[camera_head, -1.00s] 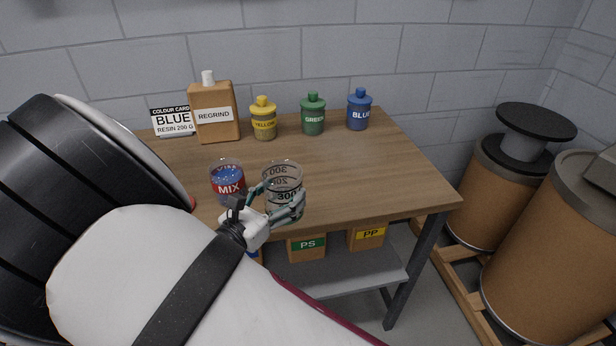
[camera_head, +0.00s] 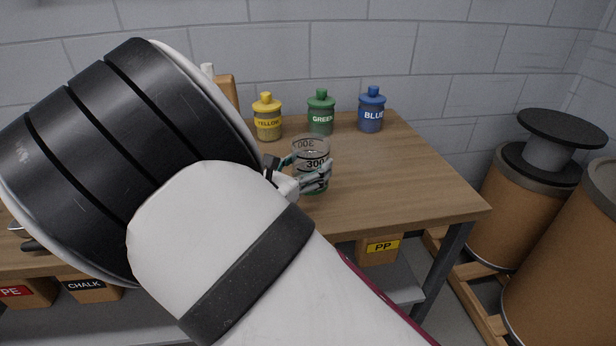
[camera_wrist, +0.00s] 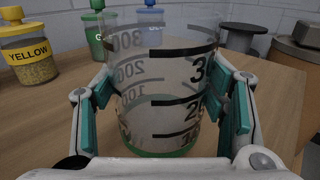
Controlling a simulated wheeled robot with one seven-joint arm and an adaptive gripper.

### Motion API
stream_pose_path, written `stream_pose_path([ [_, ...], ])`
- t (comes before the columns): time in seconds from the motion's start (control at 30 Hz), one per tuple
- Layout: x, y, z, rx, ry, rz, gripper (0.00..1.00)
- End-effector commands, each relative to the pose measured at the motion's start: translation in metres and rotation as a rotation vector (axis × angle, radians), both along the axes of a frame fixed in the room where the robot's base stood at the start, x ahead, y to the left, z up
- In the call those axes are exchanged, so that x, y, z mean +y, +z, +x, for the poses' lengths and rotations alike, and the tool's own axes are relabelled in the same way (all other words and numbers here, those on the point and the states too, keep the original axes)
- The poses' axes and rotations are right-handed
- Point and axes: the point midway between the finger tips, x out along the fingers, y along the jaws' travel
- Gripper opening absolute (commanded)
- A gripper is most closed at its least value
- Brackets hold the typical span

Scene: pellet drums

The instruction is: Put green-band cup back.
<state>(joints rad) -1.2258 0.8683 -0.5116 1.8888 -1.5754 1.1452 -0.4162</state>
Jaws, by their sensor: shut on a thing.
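The green-band cup (camera_head: 311,150) is a clear measuring cup with black graduation marks. In the wrist view the cup (camera_wrist: 165,90) stands between my fingers, and a green ring shows at its base. It looks empty. My gripper (camera_head: 310,176) is shut on it from both sides; its teal finger pads also show in the wrist view (camera_wrist: 160,108). The cup is upright over the right part of the wooden table (camera_head: 410,190). I cannot tell whether its base touches the table.
Yellow (camera_head: 267,120), green (camera_head: 320,115) and blue (camera_head: 371,112) bottles stand along the table's back. Boxes, including PP (camera_head: 380,248), sit on the lower shelf. Large drums (camera_head: 520,205) stand at right. The table's right side is clear.

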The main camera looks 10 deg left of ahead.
Motion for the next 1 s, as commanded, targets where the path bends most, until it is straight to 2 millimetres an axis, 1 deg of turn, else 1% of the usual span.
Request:
stream_pose_path([
  [0.03,0.001,-0.012,0.002,0.0,0.002,-0.001,0.36],
  [0.13,0.0,-0.021,0.001,-0.001,0.001,0.0,0.36],
  [0.2,0.0,-0.024,0.001,-0.001,0.0,0.0,0.36],
  [0.43,0.0,-0.022,0.0,-0.001,0.0,0.0,0.36],
  [0.57,0.0,-0.025,0.0,-0.001,0.0,0.0,0.36],
  [0.6,0.0,-0.025,0.0,0.0,0.0,0.0,0.7],
  [0.67,0.0,-0.025,0.0,0.0,0.0,0.0,0.84],
  [0.7,0.0,-0.025,0.0,0.0,0.0,0.0,0.86],
  [1.0,0.0,-0.024,0.0,0.0,0.0,0.001,0.86],
])
